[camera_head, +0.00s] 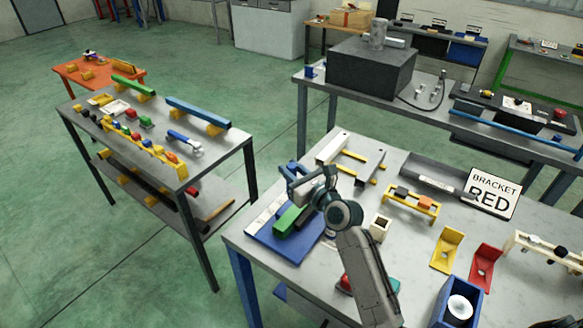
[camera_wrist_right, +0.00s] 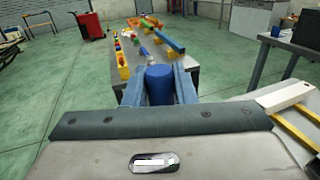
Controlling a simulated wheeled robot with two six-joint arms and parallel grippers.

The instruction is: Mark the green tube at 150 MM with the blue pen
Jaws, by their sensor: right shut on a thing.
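The green tube (camera_head: 289,219) lies on a blue base plate (camera_head: 268,243) at the near left corner of the front table, beside a pale strip (camera_head: 266,214). My right gripper (camera_head: 294,178) is above the far end of this plate, with the arm passing to the right of the tube. It is shut on the blue pen; in the right wrist view the pen (camera_wrist_right: 159,85) is a blue cylinder between the two fingers. The pen's tip is hidden, so I cannot tell whether it touches the tube. My left gripper is not in view.
The front table (camera_head: 330,245) also holds a yellow rack (camera_head: 411,202), yellow (camera_head: 446,250) and red (camera_head: 484,266) brackets, a blue bin (camera_head: 458,303) and a "BRACKET RED" sign (camera_head: 492,193). A side table (camera_head: 222,150) with coloured parts stands left, across clear floor.

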